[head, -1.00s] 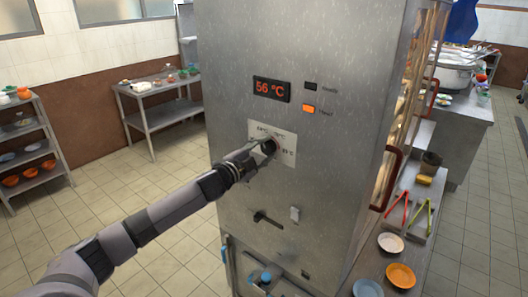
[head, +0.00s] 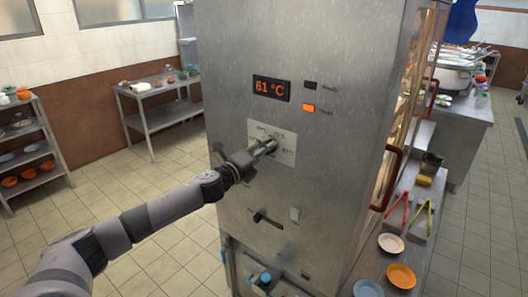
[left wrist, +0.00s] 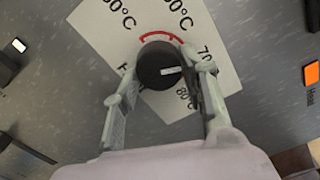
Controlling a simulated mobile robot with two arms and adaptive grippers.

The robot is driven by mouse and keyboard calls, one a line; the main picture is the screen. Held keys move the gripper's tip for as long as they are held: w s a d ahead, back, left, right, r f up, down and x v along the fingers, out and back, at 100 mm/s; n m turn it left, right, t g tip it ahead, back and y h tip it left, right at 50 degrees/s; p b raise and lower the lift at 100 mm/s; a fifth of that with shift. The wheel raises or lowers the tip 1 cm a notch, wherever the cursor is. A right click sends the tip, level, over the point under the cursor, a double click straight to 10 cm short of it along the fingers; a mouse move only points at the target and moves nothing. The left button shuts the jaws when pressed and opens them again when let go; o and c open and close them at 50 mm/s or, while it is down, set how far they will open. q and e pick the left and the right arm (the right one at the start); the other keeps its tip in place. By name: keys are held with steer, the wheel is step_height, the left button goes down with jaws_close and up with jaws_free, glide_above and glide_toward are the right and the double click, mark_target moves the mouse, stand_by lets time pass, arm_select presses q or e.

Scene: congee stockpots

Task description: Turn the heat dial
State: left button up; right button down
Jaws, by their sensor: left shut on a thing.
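The heat dial is a round black knob (left wrist: 160,66) with a small white mark, set on a white scale plate (head: 287,157) on the front of a steel cabinet (head: 225,80). The plate bears temperature figures and a red arc in the left wrist view. My left gripper (head: 268,147) is shut on the dial, with a finger on each side of it in the left wrist view (left wrist: 158,88). In the head view the gripper mostly hides the dial. The orange display (head: 271,88) above reads 61 °C. My right gripper is not in view.
An orange lamp (head: 308,107) is lit below a dark one (head: 310,86). A black lever (head: 266,217) and a light switch (head: 294,214) sit below the plate. A side shelf at right holds tongs (head: 398,213) and bowls (head: 391,243).

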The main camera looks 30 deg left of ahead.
arm_select(q)
steer(key=shift+f+m, duration=0.1)
steer(key=shift+m, duration=0.8)
steer(key=o, duration=1.1)
steer(key=shift+o, duration=0.2)
steer(key=shift+s, duration=0.1)
steer(key=s, duration=1.1)
steer(key=shift+s+a, duration=0.4)
steer(key=shift+a, duration=0.05)
